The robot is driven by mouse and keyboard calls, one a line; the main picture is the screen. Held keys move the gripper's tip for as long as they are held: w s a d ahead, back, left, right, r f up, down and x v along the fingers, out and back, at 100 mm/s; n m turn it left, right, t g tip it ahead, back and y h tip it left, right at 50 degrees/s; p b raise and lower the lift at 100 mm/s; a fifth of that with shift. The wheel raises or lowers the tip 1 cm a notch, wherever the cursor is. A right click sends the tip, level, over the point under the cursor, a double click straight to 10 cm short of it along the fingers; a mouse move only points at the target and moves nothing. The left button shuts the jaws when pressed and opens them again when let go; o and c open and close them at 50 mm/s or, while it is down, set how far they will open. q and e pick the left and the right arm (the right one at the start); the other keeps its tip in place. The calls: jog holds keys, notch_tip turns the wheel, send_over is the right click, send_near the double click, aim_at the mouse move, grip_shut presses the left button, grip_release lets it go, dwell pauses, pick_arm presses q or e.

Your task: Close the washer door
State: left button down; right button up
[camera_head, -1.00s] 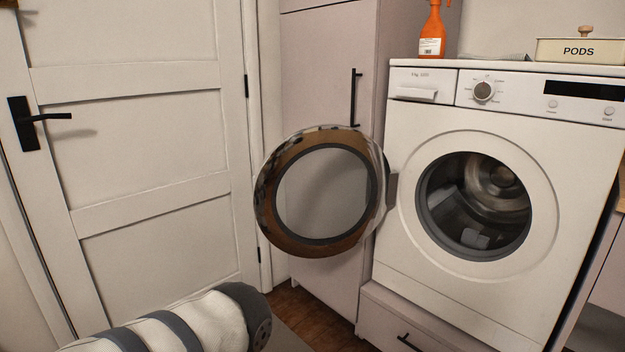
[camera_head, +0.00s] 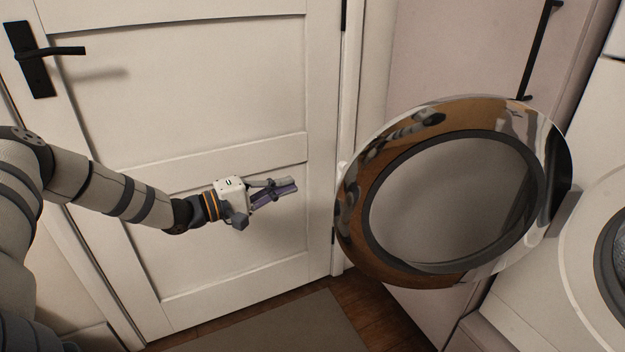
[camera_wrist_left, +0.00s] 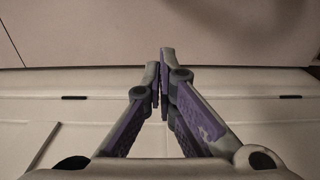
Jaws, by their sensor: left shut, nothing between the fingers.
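The round washer door (camera_head: 352,225) stands wide open in the head view, swung out to the left of the washer on its hinge at the right. It has a shiny brown-reflecting rim and a clear window. The washer front (camera_head: 578,240) shows only partly at the right edge, with part of its dark opening. My left gripper (camera_head: 294,186) is shut and empty, to the left of the washer door and apart from it. In the left wrist view its purple-padded fingers (camera_wrist_left: 163,75) meet at the tips. My right gripper is not seen.
A white room door (camera_head: 220,90) with a black handle (camera_head: 50,55) stands behind my left arm. A tall cabinet (camera_head: 440,50) is behind the washer door. A grey mat (camera_head: 290,325) lies on the wooden floor below.

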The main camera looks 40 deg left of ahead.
pick_arm(q)
jog(key=w+d+b, duration=0.3)
jog(key=w+d, duration=0.3)
jog(key=d, duration=0.1)
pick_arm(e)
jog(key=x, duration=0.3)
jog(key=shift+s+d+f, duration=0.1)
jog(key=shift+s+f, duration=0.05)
